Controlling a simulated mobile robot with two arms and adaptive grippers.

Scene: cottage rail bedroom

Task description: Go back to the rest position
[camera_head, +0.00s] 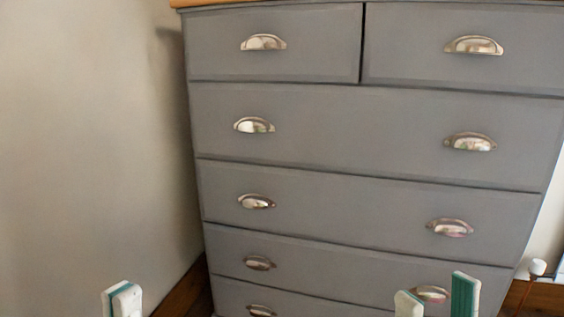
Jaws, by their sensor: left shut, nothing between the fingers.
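My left gripper (122,299) shows at the bottom left edge, in front of the wall and floor. Its white and teal fingertips are together with nothing between them. My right gripper (437,296) shows at the bottom right, in front of the lower drawers. Its two fingertips, one with a teal pad facing in, stand apart with a gap between them, and nothing shows in the gap. The rest of both grippers is below the picture.
A grey chest of drawers (330,195) with metal cup handles fills the middle and right. Its drawers look shut. A plain wall (85,140) stands at the left. A strip of brown wooden floor (185,292) shows at the chest's lower left.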

